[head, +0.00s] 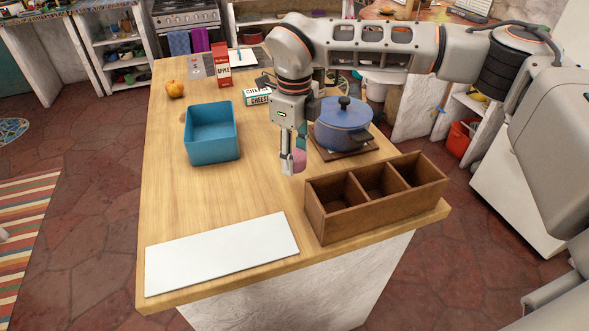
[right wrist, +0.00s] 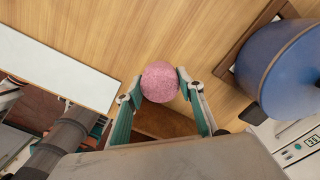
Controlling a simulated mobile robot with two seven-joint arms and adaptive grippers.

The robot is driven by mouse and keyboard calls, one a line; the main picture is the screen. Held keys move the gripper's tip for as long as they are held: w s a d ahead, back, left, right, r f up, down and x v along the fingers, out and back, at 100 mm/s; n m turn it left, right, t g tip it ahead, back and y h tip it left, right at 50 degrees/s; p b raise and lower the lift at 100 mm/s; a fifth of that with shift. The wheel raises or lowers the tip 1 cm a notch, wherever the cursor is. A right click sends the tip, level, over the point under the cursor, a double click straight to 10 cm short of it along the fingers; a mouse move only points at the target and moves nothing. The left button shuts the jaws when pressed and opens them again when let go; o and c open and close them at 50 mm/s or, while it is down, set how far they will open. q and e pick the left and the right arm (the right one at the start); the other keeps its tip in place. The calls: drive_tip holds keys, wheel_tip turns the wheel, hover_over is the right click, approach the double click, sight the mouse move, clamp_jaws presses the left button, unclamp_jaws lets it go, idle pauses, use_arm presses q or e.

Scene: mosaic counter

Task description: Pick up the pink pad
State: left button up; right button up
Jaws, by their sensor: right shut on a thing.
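The pink pad (right wrist: 160,81) is a round, speckled pink piece between the fingertips in the right wrist view. It also shows at the fingers in the head view (head: 299,160), partly hidden by them. My right gripper (head: 293,162) is shut on it, with one fingertip on each side. It is over the counter between the blue bin and the wooden box. The pad's height above the counter is hard to tell. My left gripper is not in view.
A blue bin (head: 211,151) stands left of the gripper. A three-compartment wooden box (head: 332,221) is at the right front edge, and a blue pot (head: 343,137) behind it. A white board (head: 220,254) lies at the front. The wooden counter (head: 172,210) is clear between.

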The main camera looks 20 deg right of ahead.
sight(295, 155)
wheel_tip(295, 155, up, 14)
drive_tip(key=shift+r, duration=0.2)
drive_tip(key=o, duration=0.3)
drive_tip(key=c, duration=0.4)
